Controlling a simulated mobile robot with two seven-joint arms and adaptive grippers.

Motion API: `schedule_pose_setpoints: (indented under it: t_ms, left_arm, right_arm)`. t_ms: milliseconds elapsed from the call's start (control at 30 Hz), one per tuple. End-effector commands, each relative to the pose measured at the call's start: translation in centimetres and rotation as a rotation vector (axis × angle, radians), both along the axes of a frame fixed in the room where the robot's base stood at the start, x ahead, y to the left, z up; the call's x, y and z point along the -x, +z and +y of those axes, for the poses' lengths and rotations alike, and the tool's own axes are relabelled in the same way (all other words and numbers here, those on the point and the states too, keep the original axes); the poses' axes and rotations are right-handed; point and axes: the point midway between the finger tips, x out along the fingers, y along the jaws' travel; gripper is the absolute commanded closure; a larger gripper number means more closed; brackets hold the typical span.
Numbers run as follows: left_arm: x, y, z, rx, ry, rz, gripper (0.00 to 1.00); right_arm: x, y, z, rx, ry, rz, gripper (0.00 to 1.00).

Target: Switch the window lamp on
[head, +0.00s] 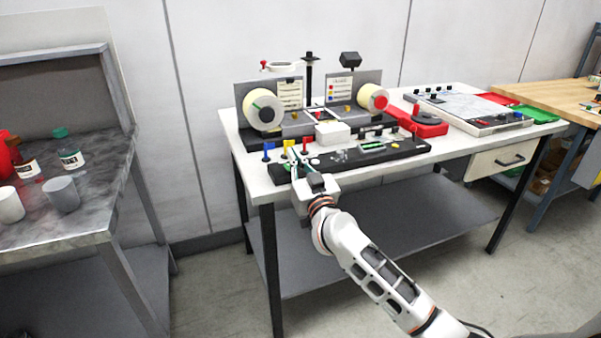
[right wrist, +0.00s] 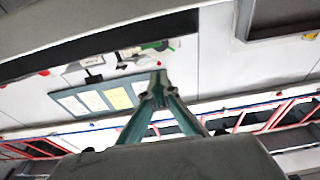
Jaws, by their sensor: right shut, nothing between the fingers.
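The label rewinder (head: 310,129) stands on the white-topped table, with a roll of labels (head: 263,110) at its left and a smaller roll (head: 373,97) at its right. A black control strip (head: 402,151) runs along its front, with blue, yellow and red upright levers (head: 268,150) at its left end. I cannot tell which part is the window lamp or whether it is lit. My right gripper (head: 292,156) is at the left part of the strip, close to the levers; contact cannot be told. Its fingertips meet with nothing between them in the right wrist view (right wrist: 157,80).
A red tool (head: 425,124) and a grey panel device (head: 470,108) stand to the right on the same table. A ring on a stand (head: 283,67) and a black head (head: 349,59) rise behind the rewinder. Cups and bottles (head: 68,153) stand on the left bench.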

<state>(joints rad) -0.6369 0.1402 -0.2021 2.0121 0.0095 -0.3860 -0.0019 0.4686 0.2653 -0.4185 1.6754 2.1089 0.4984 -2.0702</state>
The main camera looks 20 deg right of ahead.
Motion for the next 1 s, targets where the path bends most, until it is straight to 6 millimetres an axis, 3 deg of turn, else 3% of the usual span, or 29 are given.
schedule_pose_setpoints:
  t_ms: [100, 200, 733, 1000]
  left_arm:
    - [0.2, -1.5, 0.3, -0.011, -0.001, 0.01, 0.6]
    - [0.0, -2.0, 0.6, -0.021, 0.0, 0.008, 0.6]
    - [-0.4, -1.7, 0.7, -0.029, -0.002, 0.0, 0.6]
    - [1.2, -4.7, 0.4, -0.027, -0.01, 0.039, 0.6]
  right_arm:
    - [-0.2, -2.5, 0.1, -0.006, 0.0, 0.011, 1.0]
    - [-0.1, -3.5, 0.1, -0.005, 0.0, 0.008, 1.0]
    - [0.1, -3.9, 0.0, 0.0, 0.0, 0.0, 1.0]
    - [0.2, -5.8, 0.0, -0.001, -0.002, -0.043, 1.0]
